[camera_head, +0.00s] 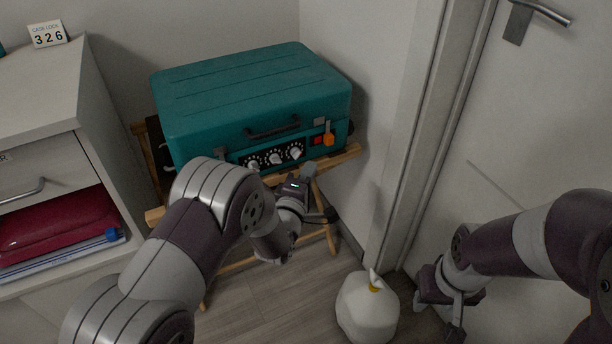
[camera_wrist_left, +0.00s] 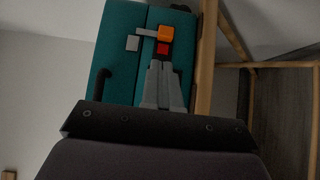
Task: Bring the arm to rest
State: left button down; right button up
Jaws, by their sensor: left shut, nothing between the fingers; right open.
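My left arm reaches in from the left of the head view, and its gripper (camera_head: 309,174) is in front of the teal case near the dials and the orange latch. In the left wrist view the fingers of the left gripper (camera_wrist_left: 163,72) are together and empty, pointing toward the case's red square and orange latch. I cannot tell whether they touch the case. My right arm comes in from the right, and its gripper (camera_head: 438,312) is open and empty, low in front of the door.
The closed teal case (camera_head: 245,90) rests on a wooden stand (camera_head: 330,165). A cabinet (camera_head: 60,95) with a red folder (camera_head: 60,220) stands left. A white door (camera_head: 530,130) is at right.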

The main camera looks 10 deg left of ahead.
jog(key=shift+s+f, duration=0.1)
jog(key=shift+s, duration=0.05)
dwell(0.3)
